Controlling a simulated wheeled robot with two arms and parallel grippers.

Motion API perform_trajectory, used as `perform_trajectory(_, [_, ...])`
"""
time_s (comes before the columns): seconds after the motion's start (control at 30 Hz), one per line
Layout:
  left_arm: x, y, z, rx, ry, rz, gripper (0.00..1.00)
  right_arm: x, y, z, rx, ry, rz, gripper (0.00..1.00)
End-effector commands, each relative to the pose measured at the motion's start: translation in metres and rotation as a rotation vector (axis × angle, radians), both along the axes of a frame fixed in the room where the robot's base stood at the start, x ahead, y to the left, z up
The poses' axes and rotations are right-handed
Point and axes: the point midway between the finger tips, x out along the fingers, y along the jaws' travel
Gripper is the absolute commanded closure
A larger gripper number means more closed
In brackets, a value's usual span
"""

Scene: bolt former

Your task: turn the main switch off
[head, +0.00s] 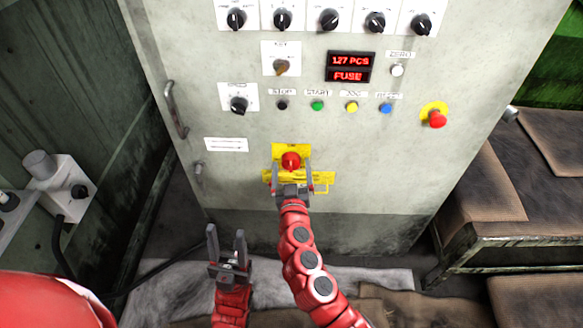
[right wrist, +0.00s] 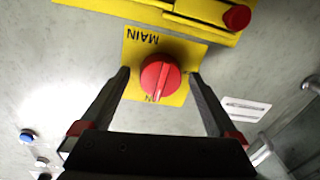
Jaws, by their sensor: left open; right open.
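The main switch is a red rotary knob (head: 290,161) on a yellow plate (head: 279,150) low on the cabinet front. In the right wrist view, upside down, the knob (right wrist: 161,77) shows its raised ridge near upright, slightly tilted. The plate reads MAIN (right wrist: 143,36); a label on its opposite edge is partly hidden by the knob. My right gripper (head: 291,170) is open, with its fingers (right wrist: 160,74) on either side of the knob and visible gaps between. My left gripper (head: 226,233) is open and empty, below and left of the switch.
A yellow bar (head: 323,178) sits just below the switch, with a red button-like part (right wrist: 238,17) at one end. Buttons, a red emergency stop (head: 436,118) and a display (head: 349,67) are above. A door handle (head: 174,108) projects at left.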

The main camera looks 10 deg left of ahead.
Motion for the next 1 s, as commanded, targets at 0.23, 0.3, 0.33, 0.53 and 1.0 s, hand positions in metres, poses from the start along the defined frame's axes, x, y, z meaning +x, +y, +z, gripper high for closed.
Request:
perform_trajectory(0.23, [0.0000, 0.0000, 0.0000, 0.000, 0.000, 0.000, 0.50, -0.0003, 0.0001, 0.0003, 0.001, 0.000, 0.000, 0.27])
perform_trajectory(0.3, [-0.0001, 0.0000, 0.0000, 0.000, 0.000, 0.000, 0.50, -0.0004, 0.0001, 0.0003, 0.000, 0.000, 0.000, 0.39])
perform_trajectory(0.33, [0.0000, 0.0000, 0.0000, 0.000, 0.000, 0.000, 0.50, -0.0004, 0.0002, 0.0004, 0.001, 0.000, 0.000, 0.44])
perform_trajectory(0.53, [0.0000, 0.0000, 0.0000, 0.000, 0.000, 0.000, 0.50, -0.0004, 0.0002, 0.0005, 0.001, -0.001, 0.000, 0.80])
perform_trajectory(1.0, [0.0000, 0.0000, 0.0001, 0.000, 0.000, 0.000, 0.50, -0.0006, 0.0003, 0.0014, -0.087, -0.010, 0.000, 0.90])
